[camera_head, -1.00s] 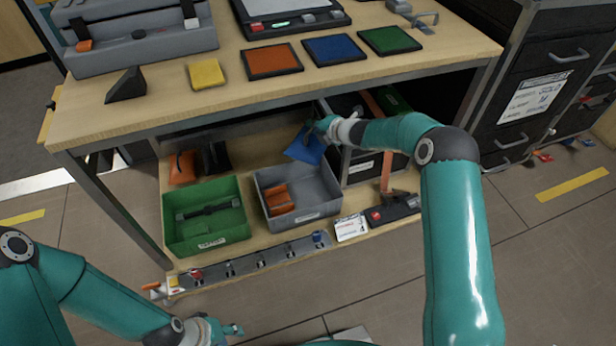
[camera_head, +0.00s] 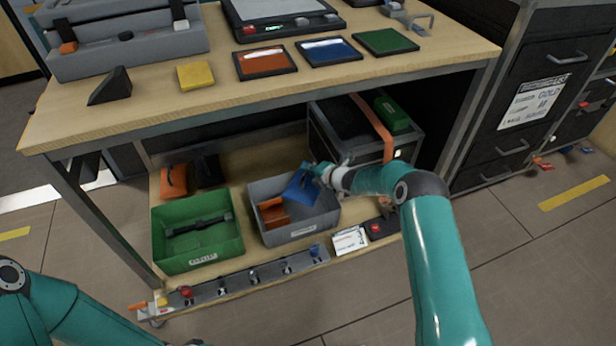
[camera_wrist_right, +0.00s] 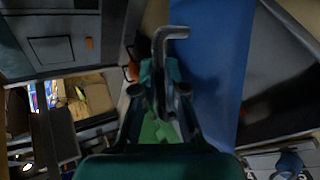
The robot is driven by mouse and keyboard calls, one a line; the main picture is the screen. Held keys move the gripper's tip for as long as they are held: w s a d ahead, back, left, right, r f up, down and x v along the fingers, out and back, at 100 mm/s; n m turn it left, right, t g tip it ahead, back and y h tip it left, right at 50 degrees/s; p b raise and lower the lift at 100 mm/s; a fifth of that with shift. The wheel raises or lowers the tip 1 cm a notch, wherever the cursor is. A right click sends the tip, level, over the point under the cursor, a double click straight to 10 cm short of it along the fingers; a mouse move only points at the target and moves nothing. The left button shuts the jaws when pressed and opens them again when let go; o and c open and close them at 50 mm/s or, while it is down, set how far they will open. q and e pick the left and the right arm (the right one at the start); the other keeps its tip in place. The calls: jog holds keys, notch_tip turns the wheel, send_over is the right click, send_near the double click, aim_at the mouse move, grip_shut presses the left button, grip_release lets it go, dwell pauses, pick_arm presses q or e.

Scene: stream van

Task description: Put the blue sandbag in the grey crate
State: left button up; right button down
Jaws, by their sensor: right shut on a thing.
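The blue sandbag (camera_head: 299,188) hangs from my right gripper (camera_head: 319,172), which is shut on it. The bag is tilted over the right part of the grey crate (camera_head: 300,233), above an orange sandbag (camera_head: 274,212) inside. From the head view I cannot tell whether the bag touches the crate. In the right wrist view the blue sandbag (camera_wrist_right: 212,65) is a large blue surface beside the gripper. The left arm comes in at the lower left; its fingers are outside the picture.
A green crate (camera_head: 200,258) stands left of the grey one, with orange (camera_head: 173,181) and black (camera_head: 207,171) bags behind. A strapped black case (camera_head: 345,150) stands close behind my right gripper. The tabletop (camera_head: 250,90) overhangs the shelf. A control strip (camera_head: 235,283) runs along the front.

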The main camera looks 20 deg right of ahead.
jog(key=shift+w+f, duration=0.15)
jog(key=shift+f, duration=0.6)
